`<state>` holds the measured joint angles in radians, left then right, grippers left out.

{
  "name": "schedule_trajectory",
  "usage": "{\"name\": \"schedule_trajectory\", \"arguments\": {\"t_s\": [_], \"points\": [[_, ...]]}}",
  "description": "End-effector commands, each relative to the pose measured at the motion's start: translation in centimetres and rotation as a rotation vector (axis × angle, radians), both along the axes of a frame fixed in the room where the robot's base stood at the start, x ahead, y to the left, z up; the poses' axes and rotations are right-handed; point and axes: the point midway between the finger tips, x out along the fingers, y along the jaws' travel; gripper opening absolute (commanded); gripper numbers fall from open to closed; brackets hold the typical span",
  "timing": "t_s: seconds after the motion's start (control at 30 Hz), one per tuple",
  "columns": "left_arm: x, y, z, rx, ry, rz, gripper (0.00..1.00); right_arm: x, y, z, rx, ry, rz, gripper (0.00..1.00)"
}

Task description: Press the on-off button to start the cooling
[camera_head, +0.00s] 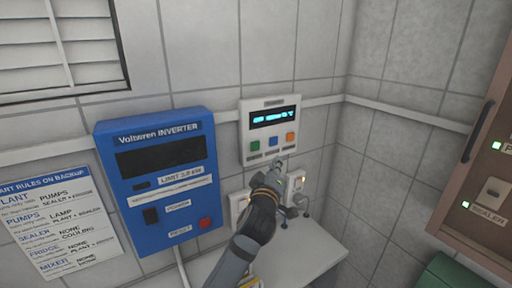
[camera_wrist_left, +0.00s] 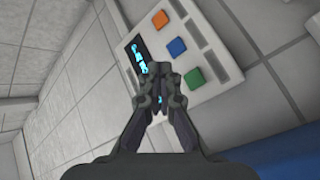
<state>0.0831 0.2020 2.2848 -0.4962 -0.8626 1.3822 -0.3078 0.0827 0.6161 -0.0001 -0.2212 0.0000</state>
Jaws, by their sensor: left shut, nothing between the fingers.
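A white wall controller (camera_head: 270,129) has a lit cyan display (camera_head: 273,118) and a row of green (camera_head: 254,147), blue (camera_head: 272,143) and orange (camera_head: 290,138) square buttons. Labels under the buttons are too small to read. My left gripper (camera_head: 277,164) is shut and empty, just below the controller's lower edge in the head view. In the left wrist view my left gripper (camera_wrist_left: 163,72) overlaps the controller and hides part of its display (camera_wrist_left: 139,58). The green button (camera_wrist_left: 194,77) and blue button (camera_wrist_left: 177,47) are beside the fingertips. I cannot tell whether they touch the panel. My right gripper is not in view.
A blue inverter box (camera_head: 160,220) with a red button hangs left of the controller. A rules sheet (camera_head: 62,225) is at far left. A white shelf (camera_head: 320,250) lies below my left arm. A brown-framed cabinet (camera_head: 490,165) with green lights is at right.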

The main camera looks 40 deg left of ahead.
Motion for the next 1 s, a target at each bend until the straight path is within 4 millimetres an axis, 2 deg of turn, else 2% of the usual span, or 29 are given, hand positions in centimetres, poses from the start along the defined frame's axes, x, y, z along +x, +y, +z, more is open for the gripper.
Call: {"name": "schedule_trajectory", "arguments": {"t_s": [0.17, 0.43, 0.6, 0.8, 1.0], "points": [[0.7, 1.6, 0.1, 0.011, 0.003, 0.000, 0.00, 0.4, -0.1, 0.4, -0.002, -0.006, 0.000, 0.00], [2.2, 5.4, 0.1, 0.009, 0.004, 0.001, 0.00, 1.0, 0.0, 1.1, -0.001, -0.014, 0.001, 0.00], [2.9, 7.0, -0.1, 0.005, 0.002, 0.000, 0.00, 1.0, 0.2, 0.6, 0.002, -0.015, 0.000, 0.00], [3.3, 7.9, 0.0, 0.001, 0.001, 0.001, 0.00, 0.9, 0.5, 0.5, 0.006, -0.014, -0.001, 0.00], [3.3, 8.0, 0.0, 0.000, 0.001, 0.001, 0.00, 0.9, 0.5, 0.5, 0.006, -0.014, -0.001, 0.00]]}}
